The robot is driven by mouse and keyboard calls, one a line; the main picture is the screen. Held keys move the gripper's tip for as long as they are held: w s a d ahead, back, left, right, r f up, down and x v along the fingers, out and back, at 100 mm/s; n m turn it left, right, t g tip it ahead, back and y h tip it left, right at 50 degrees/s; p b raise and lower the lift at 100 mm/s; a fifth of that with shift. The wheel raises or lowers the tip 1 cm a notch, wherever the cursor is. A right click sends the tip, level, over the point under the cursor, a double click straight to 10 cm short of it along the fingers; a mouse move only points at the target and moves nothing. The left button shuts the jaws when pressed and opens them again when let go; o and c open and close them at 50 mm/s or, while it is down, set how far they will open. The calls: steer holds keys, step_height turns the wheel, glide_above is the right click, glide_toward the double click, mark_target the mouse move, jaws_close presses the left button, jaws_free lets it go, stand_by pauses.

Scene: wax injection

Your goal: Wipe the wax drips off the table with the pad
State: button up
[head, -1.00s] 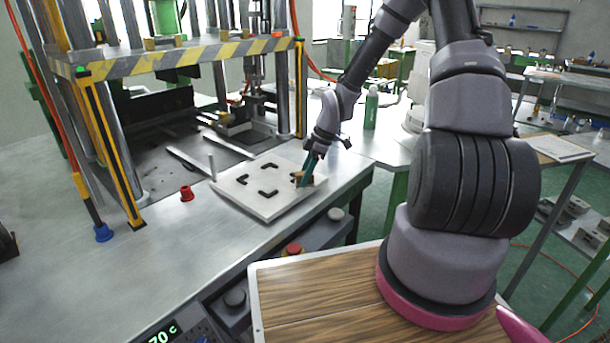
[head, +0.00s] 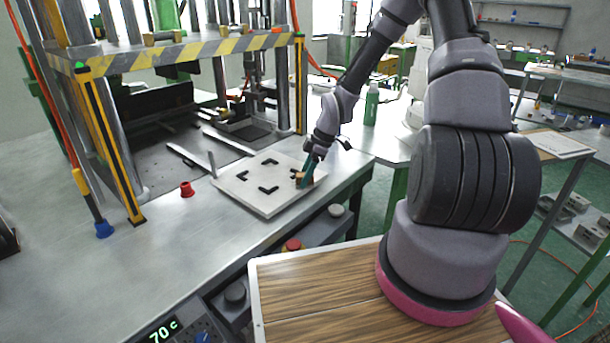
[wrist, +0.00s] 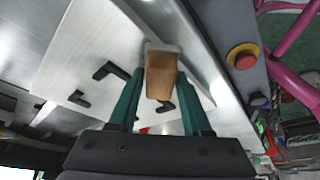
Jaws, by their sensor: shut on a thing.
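My gripper (head: 306,180) is shut on the pad (wrist: 160,78), a tan block with a pale base, between its two green fingers in the wrist view. The board lies on the metal table (head: 130,270) and also shows in the wrist view (wrist: 85,45). I cannot make out wax drips on the table.
The press with a striped guard (head: 180,57) is behind. A red button (head: 292,245) sits by the front edge. A green bottle (head: 371,104) stands behind right.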

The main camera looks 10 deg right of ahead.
mark_target(290, 181)
steer(key=shift+w, duration=0.1)
steer(key=shift+w+a+r, duration=0.1)
steer(key=shift+w+a, duration=0.7)
steer(key=shift+w, duration=0.2)
steer(key=shift+w+a+r, duration=0.25)
steer(key=shift+w+a, duration=0.1)
steer(key=shift+w, duration=0.25)
steer(key=shift+s, duration=0.15)
jaws_close()
steer(key=shift+s+d, duration=0.8)
steer(key=shift+s, duration=0.05)
steer(key=shift+s+d, duration=0.35)
steer(key=shift+s, duration=0.3)
steer(key=shift+r, duration=3)
